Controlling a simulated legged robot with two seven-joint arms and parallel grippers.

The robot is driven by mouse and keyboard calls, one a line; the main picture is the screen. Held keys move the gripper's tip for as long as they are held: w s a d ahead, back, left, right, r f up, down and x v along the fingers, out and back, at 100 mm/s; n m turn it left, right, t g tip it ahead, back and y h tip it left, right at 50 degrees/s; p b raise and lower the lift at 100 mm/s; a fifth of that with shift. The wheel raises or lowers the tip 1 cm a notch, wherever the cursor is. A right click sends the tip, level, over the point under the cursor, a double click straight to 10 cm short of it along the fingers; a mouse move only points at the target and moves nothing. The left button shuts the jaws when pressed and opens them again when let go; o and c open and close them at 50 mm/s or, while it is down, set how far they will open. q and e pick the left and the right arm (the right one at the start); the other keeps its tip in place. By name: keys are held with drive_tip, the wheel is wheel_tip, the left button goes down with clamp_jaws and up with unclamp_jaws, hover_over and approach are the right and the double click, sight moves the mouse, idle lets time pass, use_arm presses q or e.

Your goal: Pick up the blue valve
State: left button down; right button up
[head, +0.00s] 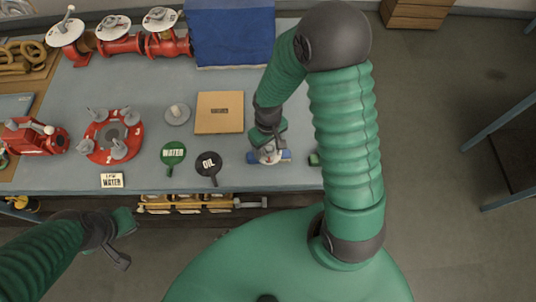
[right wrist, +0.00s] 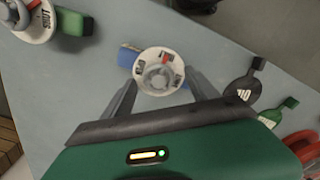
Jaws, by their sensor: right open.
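The blue valve (head: 284,156) lies near the front edge of the table, with a white round lettered dial on top. In the right wrist view its blue body (right wrist: 127,57) shows beside the dial (right wrist: 160,62). My right gripper (head: 268,145) is over the valve from above. In the right wrist view its two fingers (right wrist: 161,86) are open, one on each side of the dial, and I see no grip. How far down the fingertips are is hard to tell. My left gripper (head: 121,240) is off the table's front edge, low left; its jaw gap is not clear.
A green block with a dial (right wrist: 75,24) lies near the valve. The round OIL tag (head: 209,163), WATER tag (head: 173,153) and a tan box (head: 219,112) are to the left. A red ring (head: 113,136) and red pipe valves (head: 120,44) stand farther left.

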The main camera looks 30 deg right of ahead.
drive_tip(key=shift+d, duration=0.15)
drive_tip(key=shift+c, duration=0.5)
drive_tip(key=shift+s, duration=0.1)
drive_tip(key=c, duration=0.5)
clamp_jaws()
drive_tip(key=shift+r, duration=0.6)
wheel_tip(320, 180, up, 2)
drive_tip(key=shift+r+b, duration=0.2)
drive_tip(key=shift+b, duration=0.4)
drive_tip(key=s+a+r+b, duration=0.1)
drive_tip(key=s+a+b, duration=0.7)
drive_tip(key=s+b, duration=0.3)
drive_tip(key=shift+s+a+r, duration=0.2)
drive_tip(key=shift+s+r, duration=0.05)
drive_tip(key=shift+s, duration=1.05)
